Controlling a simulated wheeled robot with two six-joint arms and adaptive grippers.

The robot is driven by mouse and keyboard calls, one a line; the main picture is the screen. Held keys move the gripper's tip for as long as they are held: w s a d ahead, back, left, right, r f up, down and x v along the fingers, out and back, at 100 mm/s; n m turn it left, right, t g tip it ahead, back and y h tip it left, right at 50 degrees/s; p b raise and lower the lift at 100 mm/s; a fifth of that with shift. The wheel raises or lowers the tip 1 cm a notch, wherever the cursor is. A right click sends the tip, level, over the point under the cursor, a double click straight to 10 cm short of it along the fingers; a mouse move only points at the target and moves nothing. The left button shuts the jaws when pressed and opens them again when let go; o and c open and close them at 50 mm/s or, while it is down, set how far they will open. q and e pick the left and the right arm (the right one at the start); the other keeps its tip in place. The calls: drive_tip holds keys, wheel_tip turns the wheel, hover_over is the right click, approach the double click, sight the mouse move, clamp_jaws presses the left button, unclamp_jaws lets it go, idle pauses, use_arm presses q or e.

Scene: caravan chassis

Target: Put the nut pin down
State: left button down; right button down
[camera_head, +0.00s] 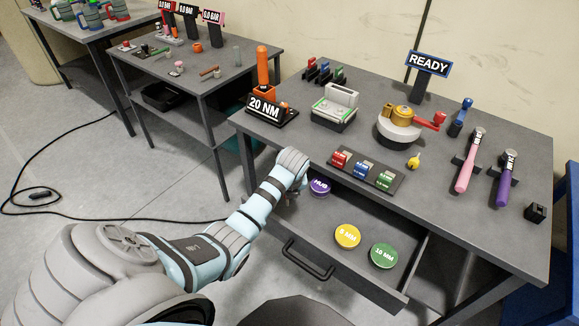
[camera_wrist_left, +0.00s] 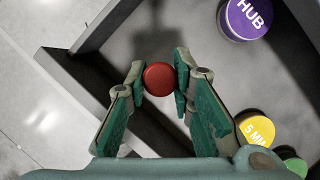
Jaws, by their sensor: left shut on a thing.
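My left gripper (camera_wrist_left: 160,70) is shut on a small red round-topped piece, which I take to be the nut pin (camera_wrist_left: 158,79). Only its red top shows between the fingertips; its lower part is hidden. The gripper is over the left side of the open drawer (camera_head: 300,228), near its wall. In the head view my left arm (camera_head: 270,190) reaches to the table's front edge, and it hides the fingertips and the piece. I cannot tell how high the piece is above the drawer floor. My right gripper is not in view.
The drawer holds a purple HUB disc (camera_head: 320,186), a yellow disc (camera_head: 347,236) and a green disc (camera_head: 383,255). Above it on the table are a rack of red, blue and green pieces (camera_head: 357,172), a 20 NM stand (camera_head: 270,112) and a yellow-topped device (camera_head: 399,120).

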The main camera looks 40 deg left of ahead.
sight(288, 201)
use_arm(q)
wheel_tip(288, 201, down, 5)
drive_tip(key=shift+f+b, duration=0.2)
drive_tip(key=shift+b, duration=0.65)
drive_tip(key=shift+r, duration=0.1)
drive_tip(key=c, duration=1.4)
unclamp_jaws()
drive_tip(key=shift+r, duration=0.25)
drive_tip(key=p+v, duration=0.5)
drive_tip(key=v, duration=0.6)
drive_tip(key=shift+r, duration=0.3)
